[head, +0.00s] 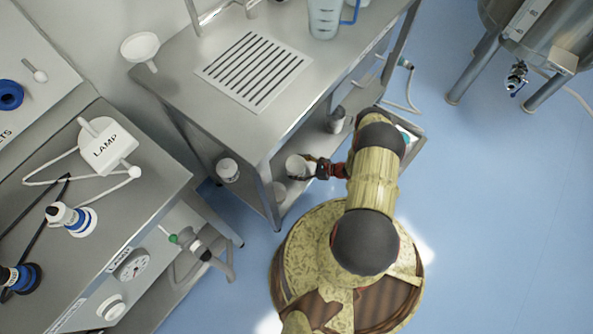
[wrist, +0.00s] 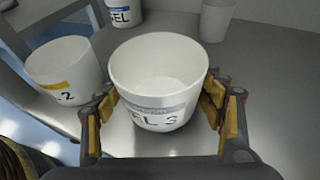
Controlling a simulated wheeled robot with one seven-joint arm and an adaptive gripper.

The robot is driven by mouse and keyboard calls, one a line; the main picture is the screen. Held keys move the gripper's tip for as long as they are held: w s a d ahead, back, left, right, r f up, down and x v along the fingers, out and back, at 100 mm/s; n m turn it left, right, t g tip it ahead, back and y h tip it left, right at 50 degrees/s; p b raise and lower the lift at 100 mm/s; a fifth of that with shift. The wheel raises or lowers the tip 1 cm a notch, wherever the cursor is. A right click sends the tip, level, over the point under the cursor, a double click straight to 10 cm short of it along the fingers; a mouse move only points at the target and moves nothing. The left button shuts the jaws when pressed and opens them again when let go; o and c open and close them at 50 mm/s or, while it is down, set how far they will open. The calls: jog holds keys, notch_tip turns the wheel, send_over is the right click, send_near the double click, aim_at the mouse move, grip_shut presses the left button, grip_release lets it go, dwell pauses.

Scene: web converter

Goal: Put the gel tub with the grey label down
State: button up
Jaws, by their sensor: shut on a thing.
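The held gel tub (wrist: 158,75) is a white, empty-looking open cup with a grey-blue label band and the letters "EL 3" showing. My gripper (wrist: 163,105) is shut on it, one finger on each side, and the tub is about upright. In the head view the white tub (head: 297,166) is at my gripper (head: 318,169), by the lower shelf under the steel table. Whether its base touches the shelf (wrist: 265,75) I cannot tell.
A tub with a yellow label and "2" (wrist: 64,75) stands close on the left. A blue-labelled tub (wrist: 123,14) stands behind, and a plain-looking tub (wrist: 216,20) stands behind right. The table top (head: 215,115) overhangs the shelf. Bare shelf shows at right.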

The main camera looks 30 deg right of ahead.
jog(key=shift+f, duration=0.95)
jog(key=shift+f, duration=0.15)
jog(key=o, duration=1.3)
jog(key=shift+d+r, duration=0.1)
jog(key=shift+r, duration=0.1)
jog(key=shift+p+v, duration=1.35)
jog(key=shift+v, duration=4.65)
jog(key=shift+s, duration=0.1)
